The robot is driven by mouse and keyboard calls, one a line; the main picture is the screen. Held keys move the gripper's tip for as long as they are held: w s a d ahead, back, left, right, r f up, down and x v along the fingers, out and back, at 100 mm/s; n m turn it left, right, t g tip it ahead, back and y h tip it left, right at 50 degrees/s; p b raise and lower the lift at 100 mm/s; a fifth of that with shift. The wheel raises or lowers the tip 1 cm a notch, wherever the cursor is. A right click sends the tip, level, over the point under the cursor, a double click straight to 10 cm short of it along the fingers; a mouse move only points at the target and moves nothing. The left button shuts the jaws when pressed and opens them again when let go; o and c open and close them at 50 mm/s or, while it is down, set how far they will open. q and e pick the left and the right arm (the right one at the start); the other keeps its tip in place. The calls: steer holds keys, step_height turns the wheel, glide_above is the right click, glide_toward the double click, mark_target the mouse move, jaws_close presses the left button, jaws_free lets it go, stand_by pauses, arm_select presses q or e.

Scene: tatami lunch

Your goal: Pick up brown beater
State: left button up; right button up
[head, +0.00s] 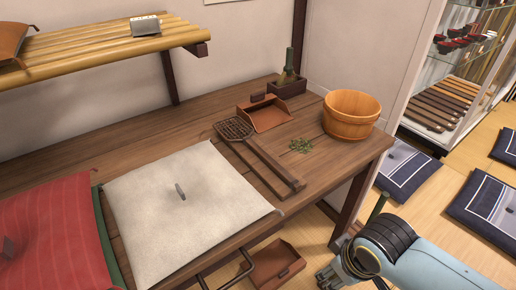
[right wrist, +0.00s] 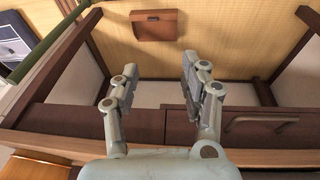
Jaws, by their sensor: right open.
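The brown beater (head: 236,129) lies on the wooden table, its woven lattice head toward the back and its long handle running toward the front right edge. It lies flat, right of a pale square cushion. My right gripper (head: 333,276) is low at the bottom of the head view, in front of the table and apart from the beater. In the right wrist view my right gripper (right wrist: 157,78) has its two fingers spread with nothing between them. The beater cannot be made out in the right wrist view. My left gripper is not in view.
The pale cushion (head: 185,200) and a red cushion (head: 50,225) lie left. A brown box (head: 275,262) is below the table.

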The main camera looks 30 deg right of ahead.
steer(key=w+r+t+p, duration=0.1)
steer(key=w+r+p, duration=0.1)
steer(key=w+r, duration=0.5)
steer(key=w+r+p, duration=0.2)
steer(key=w+r, duration=0.1)
steer(key=r, duration=0.8)
steer(key=y, duration=0.1)
glide_above(272, 161)
steer(key=s, duration=0.3)
steer(key=f, duration=0.3)
steer(key=shift+w+t+b, duration=0.25)
steer(key=shift+t+b, duration=0.15)
steer(key=b+x, duration=0.1)
steer(key=x, duration=0.4)
steer(key=shift+w+f, duration=0.2)
steer(key=shift+f, duration=0.05)
jaws_close()
